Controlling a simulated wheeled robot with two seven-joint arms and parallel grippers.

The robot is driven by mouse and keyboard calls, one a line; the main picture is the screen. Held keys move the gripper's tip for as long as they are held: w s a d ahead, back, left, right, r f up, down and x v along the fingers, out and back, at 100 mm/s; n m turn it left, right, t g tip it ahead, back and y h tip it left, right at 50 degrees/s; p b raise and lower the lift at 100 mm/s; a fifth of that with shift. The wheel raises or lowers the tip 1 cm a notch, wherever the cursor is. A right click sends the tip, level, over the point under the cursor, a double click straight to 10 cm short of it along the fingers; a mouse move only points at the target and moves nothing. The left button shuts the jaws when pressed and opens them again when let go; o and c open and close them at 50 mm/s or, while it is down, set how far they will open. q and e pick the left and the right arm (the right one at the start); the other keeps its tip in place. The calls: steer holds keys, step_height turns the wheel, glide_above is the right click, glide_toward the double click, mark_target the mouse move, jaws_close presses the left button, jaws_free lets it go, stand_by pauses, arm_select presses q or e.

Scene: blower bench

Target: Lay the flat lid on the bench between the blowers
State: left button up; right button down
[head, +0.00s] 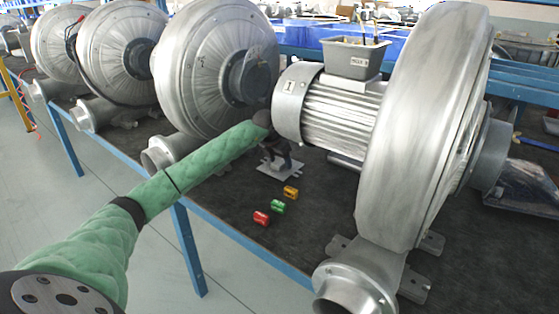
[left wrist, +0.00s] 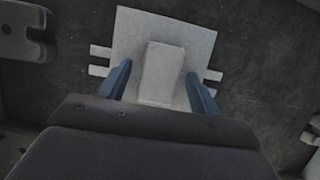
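The flat lid (head: 281,171) is a pale grey plate lying on the dark bench top between two blowers. In the left wrist view the lid (left wrist: 203,44) fills the upper middle, with a raised block (left wrist: 163,70) on it and small tabs at its sides. My left gripper (head: 276,159) is above the lid, pointing down. In the left wrist view its two blue fingers (left wrist: 158,82) stand apart on either side of the block, with a gap at least on the left. The gripper hides part of the lid in the head view. My right gripper is not in view.
A large blower with a motor (head: 420,130) stands on the right. Another blower (head: 215,70) stands behind left, with more beyond. Red (head: 261,218), green (head: 278,206) and orange (head: 291,192) small pieces lie in front of the lid. The bench's blue front edge (head: 225,232) is near.

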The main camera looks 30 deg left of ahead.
mark_target(280, 161)
arm_select(q)
steer(key=shift+r, duration=0.25)
steer(key=v, duration=0.4)
steer(key=shift+a, duration=0.1)
steer(key=v, duration=0.7)
steer(key=shift+s+r+b, duration=0.15)
steer(key=shift+r+b, duration=0.2)
steer(key=shift+b, duration=0.05)
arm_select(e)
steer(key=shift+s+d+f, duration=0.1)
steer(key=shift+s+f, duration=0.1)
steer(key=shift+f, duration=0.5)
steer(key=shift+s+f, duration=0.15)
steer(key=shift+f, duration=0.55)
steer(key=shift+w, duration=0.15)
